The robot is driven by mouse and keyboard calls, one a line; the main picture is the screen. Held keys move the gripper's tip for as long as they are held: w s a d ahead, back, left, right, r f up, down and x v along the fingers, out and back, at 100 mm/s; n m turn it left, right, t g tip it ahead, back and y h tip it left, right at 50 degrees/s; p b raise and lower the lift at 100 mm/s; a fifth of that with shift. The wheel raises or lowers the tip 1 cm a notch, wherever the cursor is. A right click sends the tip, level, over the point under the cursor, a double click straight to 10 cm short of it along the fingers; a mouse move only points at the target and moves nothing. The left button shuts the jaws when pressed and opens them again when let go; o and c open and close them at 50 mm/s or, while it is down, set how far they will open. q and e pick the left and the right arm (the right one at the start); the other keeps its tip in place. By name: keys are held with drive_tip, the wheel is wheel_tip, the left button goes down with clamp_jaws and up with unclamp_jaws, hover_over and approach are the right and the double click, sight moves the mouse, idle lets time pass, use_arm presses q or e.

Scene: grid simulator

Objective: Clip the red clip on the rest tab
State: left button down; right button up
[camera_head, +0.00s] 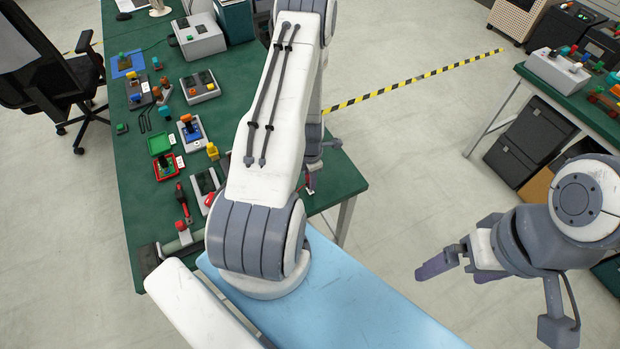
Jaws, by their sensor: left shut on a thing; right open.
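My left arm reaches over the green table (140,210), and its gripper (312,180) is at the table's right edge, partly hidden behind the arm. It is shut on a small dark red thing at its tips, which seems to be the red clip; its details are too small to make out. My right gripper (445,268) is open and empty over the floor at the right, clear of the table. I cannot pick out the rest tab; the arm hides part of the table.
Small devices crowd the table's left part: a red-handled tool (182,203), a green tray (160,143), a blue-topped switch box (191,132) and a grey box (199,37). A hammer (150,258) lies at the near edge. A second table (590,115) stands at right.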

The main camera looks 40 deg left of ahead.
use_arm(q)
drive_tip(key=shift+f+b, duration=1.05)
drive_tip(key=shift+f, duration=0.1)
drive_tip(key=c, duration=0.5)
unclamp_jaws()
drive_tip(key=shift+c, duration=0.2)
drive_tip(key=shift+r, duration=0.1)
wheel_tip(320, 180, up, 10)
drive_tip(key=p, duration=1)
drive_tip(key=shift+r+p, duration=0.25)
drive_tip(key=shift+p, duration=0.05)
drive_tip(key=shift+f, duration=0.1)
